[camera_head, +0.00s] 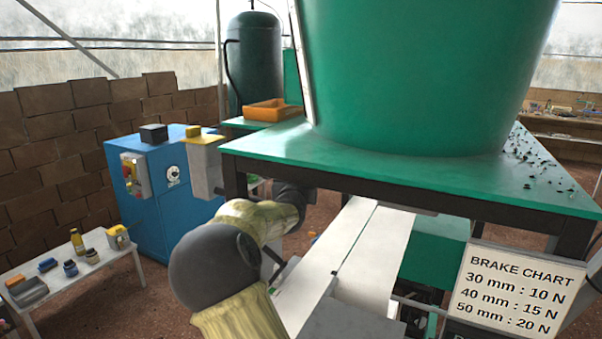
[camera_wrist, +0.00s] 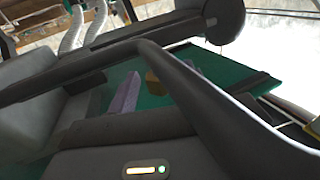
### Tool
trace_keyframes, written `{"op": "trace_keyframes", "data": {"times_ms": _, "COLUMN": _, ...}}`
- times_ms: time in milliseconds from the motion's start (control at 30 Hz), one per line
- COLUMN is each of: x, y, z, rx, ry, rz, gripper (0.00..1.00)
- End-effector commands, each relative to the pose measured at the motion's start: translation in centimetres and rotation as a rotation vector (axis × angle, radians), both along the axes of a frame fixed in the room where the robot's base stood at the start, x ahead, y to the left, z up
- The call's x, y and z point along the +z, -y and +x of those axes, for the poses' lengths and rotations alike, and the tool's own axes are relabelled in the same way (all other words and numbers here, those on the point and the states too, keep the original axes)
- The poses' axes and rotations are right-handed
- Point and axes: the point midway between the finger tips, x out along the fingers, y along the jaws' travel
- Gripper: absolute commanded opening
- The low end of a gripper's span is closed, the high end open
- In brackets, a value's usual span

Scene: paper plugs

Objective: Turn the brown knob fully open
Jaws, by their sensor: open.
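A small brown block-like piece (camera_wrist: 153,82), which looks like the brown knob, shows in the wrist view against a green surface. My gripper (camera_wrist: 159,76) is open, with one pale purple finger to the left of the brown piece and the other to its right. I cannot tell how deep the fingers reach or whether either touches it. The knob's turn position is not readable. In the head view my arm reaches toward the green table's underside; the fingers and the knob are hidden there.
A green table (camera_head: 400,170) with a large green tub (camera_head: 420,70) stands close above my arm. A white chute (camera_head: 360,240) and a brake chart sign (camera_head: 518,292) are to the right. A blue cabinet (camera_head: 165,195) and a small side table (camera_head: 100,262) stand left.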

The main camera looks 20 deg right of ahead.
Motion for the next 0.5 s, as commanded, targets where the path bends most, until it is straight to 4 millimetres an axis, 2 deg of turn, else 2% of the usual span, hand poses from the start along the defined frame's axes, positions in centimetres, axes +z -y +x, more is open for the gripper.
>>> {"op": "trace_keyframes", "data": {"times_ms": 200, "x": 0.1, "y": 1.6, "z": 2.5, "rx": -0.002, "ry": -0.001, "rz": -0.002, "gripper": 0.50}}
{"op": "trace_keyframes", "data": {"times_ms": 500, "x": 0.0, "y": 1.9, "z": 3.1, "rx": 0.000, "ry": 0.001, "rz": 0.001, "gripper": 0.50}}
